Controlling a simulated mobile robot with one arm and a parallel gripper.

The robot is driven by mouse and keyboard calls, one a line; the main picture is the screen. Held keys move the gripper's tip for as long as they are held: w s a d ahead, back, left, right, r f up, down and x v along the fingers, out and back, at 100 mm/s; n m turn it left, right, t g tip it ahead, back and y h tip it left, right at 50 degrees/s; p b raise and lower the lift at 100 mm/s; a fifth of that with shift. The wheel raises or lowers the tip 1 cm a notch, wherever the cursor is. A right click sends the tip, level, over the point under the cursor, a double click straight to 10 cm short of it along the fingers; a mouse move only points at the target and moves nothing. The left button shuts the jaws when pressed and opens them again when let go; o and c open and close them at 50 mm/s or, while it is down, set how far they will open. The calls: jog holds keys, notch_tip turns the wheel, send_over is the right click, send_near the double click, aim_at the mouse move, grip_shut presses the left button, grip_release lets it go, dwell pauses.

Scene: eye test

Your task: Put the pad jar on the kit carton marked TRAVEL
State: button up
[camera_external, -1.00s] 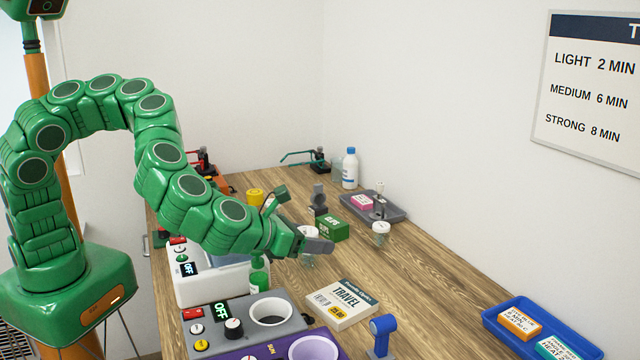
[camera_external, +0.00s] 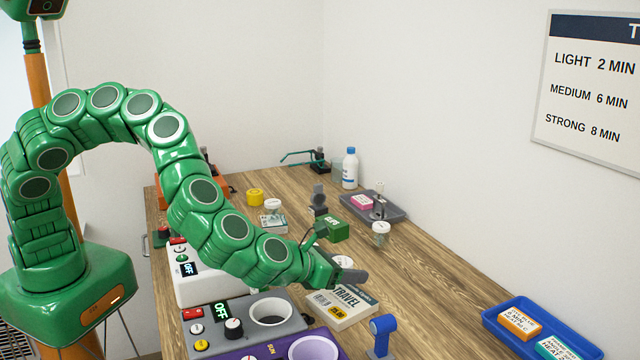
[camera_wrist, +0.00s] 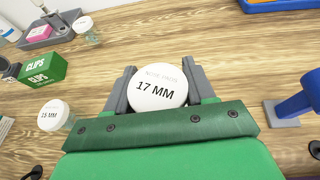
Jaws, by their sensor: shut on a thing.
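My gripper (camera_external: 352,277) is shut on a pad jar with a white lid (camera_wrist: 158,88), marked 17 MM in the wrist view. In the external view only part of the jar's lid (camera_external: 343,261) shows behind my gripper. The kit carton marked TRAVEL (camera_external: 352,312) lies flat on the table just below my gripper in the picture. My gripper covers part of its far side. The jar's base is hidden, so I cannot tell its height above the carton. The carton marked TRAVEL is not identifiable in the wrist view.
Another jar, marked 15 MM (camera_wrist: 54,114), and a green CLIPS box (camera_wrist: 42,69) stand nearby. A further jar (camera_external: 380,234) stands by the grey tray (camera_external: 398,214). A blue stand (camera_external: 381,335) is right of the carton. Bare table (camera_external: 430,285) lies farther right.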

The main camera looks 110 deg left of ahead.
aim_at(350, 286)
jog(key=shift+w+a+f, duration=0.1)
jog(key=shift+w+f, duration=0.1)
jog(key=shift+f, duration=1.55)
jog(key=o, duration=1)
jog(key=shift+f, duration=0.1)
jog(key=shift+v, duration=6.1)
jog(key=shift+o, duration=0.3)
